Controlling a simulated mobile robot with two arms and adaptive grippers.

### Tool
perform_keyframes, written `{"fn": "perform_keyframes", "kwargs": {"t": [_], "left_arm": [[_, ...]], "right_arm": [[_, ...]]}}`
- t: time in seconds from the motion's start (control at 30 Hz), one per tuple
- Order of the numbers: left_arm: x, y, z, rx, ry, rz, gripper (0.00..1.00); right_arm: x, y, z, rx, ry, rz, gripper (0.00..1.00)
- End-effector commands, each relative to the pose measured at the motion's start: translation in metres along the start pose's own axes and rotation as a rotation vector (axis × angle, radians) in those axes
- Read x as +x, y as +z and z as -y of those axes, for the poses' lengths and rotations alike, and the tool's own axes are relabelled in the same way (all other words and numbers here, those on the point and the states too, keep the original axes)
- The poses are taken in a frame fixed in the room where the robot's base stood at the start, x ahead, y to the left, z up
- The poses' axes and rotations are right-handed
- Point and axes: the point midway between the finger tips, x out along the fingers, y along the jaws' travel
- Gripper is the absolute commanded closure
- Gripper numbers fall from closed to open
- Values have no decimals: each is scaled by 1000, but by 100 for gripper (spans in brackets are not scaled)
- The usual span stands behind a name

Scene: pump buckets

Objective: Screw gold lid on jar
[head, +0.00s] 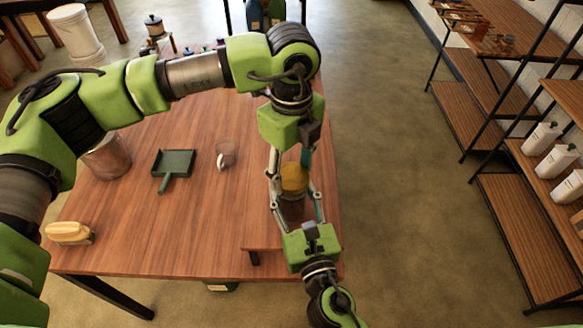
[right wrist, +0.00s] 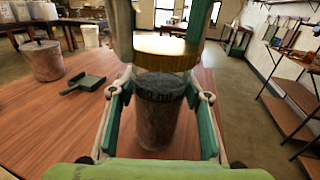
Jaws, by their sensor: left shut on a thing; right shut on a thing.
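The gold lid (head: 294,178) is held by my left gripper (head: 290,168), which reaches down from above and is shut on it. The lid also shows in the right wrist view (right wrist: 166,50), directly over the dark top of the jar (right wrist: 158,112). Whether lid and jar touch is hard to tell. The jar is upright, brownish and see-through, and also shows in the head view (head: 291,212). My right gripper (head: 294,200) comes from the near side and is shut on the jar, one finger on each side.
The jar is over a low wooden stand (head: 262,232) at the table's right edge. A glass mug (head: 226,157), a green dustpan (head: 174,165), a metal pot (head: 108,158) and a yellow brush (head: 68,232) lie to the left. Shelves (head: 515,225) stand right, beyond open floor.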

Motion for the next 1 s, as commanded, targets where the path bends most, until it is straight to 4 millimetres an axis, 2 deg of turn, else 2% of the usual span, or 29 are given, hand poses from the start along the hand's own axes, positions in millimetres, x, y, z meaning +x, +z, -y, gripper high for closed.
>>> {"fn": "perform_keyframes", "kwargs": {"t": [0.57,0.6,0.67,0.77,1.0], "left_arm": [[12,0,0,0,1,-1,60],[11,0,0,1,0,0,60],[11,0,0,12,0,0,60],[11,0,0,89,0,0,60],[11,0,0,530,-1,0,61]], "right_arm": [[0,0,0,-2,-1,-1,94],[0,0,0,-2,-1,-1,100],[0,0,0,-2,-1,-1,100],[0,0,0,-2,-1,-1,100],[0,0,0,-2,-1,-1,100]]}}
